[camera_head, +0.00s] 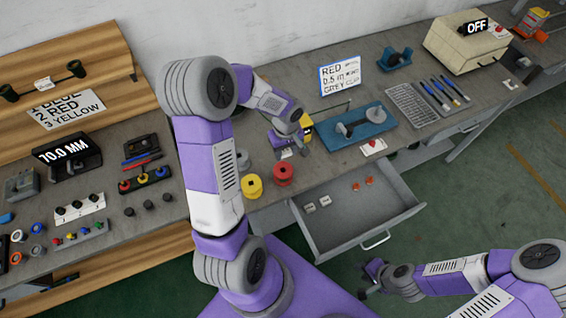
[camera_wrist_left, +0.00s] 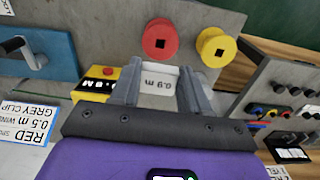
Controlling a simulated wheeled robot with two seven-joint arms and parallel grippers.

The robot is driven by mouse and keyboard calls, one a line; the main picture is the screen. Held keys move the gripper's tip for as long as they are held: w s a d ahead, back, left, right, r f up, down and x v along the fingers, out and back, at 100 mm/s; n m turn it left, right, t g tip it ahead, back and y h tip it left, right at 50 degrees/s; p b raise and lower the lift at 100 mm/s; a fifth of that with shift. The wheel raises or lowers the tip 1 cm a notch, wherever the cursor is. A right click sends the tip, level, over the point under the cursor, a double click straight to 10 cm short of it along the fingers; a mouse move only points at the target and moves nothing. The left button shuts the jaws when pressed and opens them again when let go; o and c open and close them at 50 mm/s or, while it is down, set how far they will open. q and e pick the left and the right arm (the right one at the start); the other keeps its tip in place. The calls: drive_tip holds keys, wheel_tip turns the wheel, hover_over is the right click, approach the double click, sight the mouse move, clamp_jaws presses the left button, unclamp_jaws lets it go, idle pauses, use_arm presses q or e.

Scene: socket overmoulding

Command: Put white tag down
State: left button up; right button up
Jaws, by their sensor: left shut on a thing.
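The white tag (camera_wrist_left: 158,82) reads "0.9 m" and sits between the two fingers of my left gripper (camera_wrist_left: 157,88) in the left wrist view. My left gripper (camera_head: 288,152) is shut on it. In the head view, a small part of the white tag (camera_head: 286,153) shows at the fingertips, low over the bench behind the spools. I cannot tell whether the tag touches the bench. My right gripper (camera_head: 372,278) is away from the bench, over the floor at the lower right; its jaws are too small to read.
A red spool (camera_head: 284,173) and a yellow spool (camera_head: 252,186) stand near the bench edge. A yellow-black device (camera_wrist_left: 98,84) is beside my left gripper. A blue fixture (camera_head: 357,133) lies to the right. An open drawer (camera_head: 345,226) juts out in front.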

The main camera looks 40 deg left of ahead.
use_arm(q)
drive_tip(key=shift+a, duration=0.2)
wheel_tip(320, 180, down, 10)
drive_tip(key=shift+r+b, duration=0.15)
drive_tip(key=shift+b, duration=0.2)
drive_tip(key=shift+f+b, duration=0.6)
drive_tip(key=shift+b, duration=0.25)
drive_tip(key=o, duration=1)
drive_tip(key=shift+r, duration=0.1)
